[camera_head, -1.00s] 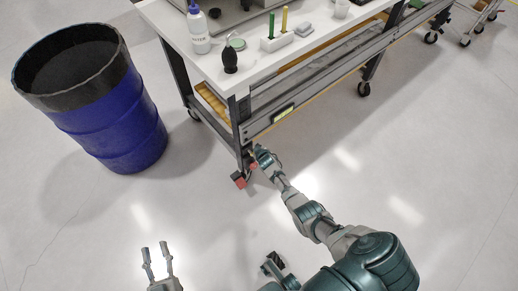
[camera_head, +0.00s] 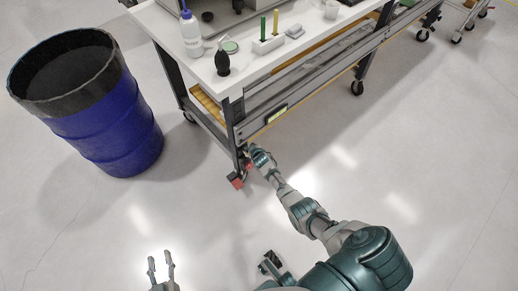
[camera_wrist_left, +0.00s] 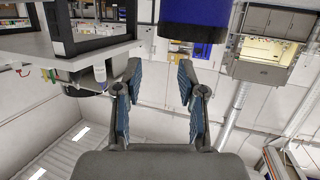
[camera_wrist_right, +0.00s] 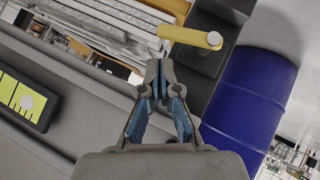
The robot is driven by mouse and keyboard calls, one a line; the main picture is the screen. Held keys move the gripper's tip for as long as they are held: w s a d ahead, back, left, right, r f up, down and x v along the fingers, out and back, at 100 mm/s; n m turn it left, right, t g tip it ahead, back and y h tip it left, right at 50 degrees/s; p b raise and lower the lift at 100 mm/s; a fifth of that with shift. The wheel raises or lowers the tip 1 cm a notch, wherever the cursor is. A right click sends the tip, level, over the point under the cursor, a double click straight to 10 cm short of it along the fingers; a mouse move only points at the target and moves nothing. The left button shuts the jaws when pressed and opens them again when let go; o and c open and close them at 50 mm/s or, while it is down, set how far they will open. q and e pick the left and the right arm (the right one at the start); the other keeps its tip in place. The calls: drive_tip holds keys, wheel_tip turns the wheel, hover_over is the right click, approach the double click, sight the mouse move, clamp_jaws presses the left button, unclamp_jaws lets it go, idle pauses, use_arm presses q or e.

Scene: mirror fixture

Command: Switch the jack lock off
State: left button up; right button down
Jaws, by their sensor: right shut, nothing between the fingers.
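A yellow lever with a round pale end (camera_wrist_right: 190,37), which looks like the jack lock, shows in the right wrist view beside a dark table leg. My right gripper (camera_wrist_right: 160,88) is shut and empty, its tips just below the lever; whether they touch it I cannot tell. In the head view this gripper (camera_head: 256,150) is at the front corner leg of the workbench (camera_head: 232,85), and the lever is too small to make out. My left gripper (camera_head: 161,264) is open and empty over the floor; its spread fingers also show in the left wrist view (camera_wrist_left: 160,82).
A blue barrel (camera_head: 105,125) with a black rim stands left of the bench. A red part (camera_head: 236,181) sits low at the bench's front leg. A bottle (camera_head: 191,36) and small items stand on the bench top. The floor in front is clear.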

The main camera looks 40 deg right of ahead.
use_arm(q)
drive_tip(key=s+a+f+g+y+p, duration=0.2)
drive_tip(key=s+a+f+g+p, duration=0.15)
drive_tip(key=s+g, duration=0.35)
drive_tip(key=s+a+f+g+y+p, duration=0.1)
drive_tip(key=s+a+f+g+p, duration=0.3)
drive_tip(key=s, duration=0.5)
wheel_tip(320, 180, down, 8)
drive_tip(key=g, duration=0.1)
drive_tip(key=shift+d+f+g+p, duration=0.15)
drive_tip(key=shift+g+p, duration=0.15)
drive_tip(key=shift+p, duration=0.1)
use_arm(e)
drive_tip(key=s+a+r, duration=0.2)
drive_tip(key=s+r, duration=0.5)
drive_tip(key=r, duration=0.3)
use_arm(q)
drive_tip(key=shift+d, duration=0.15)
use_arm(e)
drive_tip(key=shift+s+d+f, duration=0.1)
drive_tip(key=shift+d, duration=0.05)
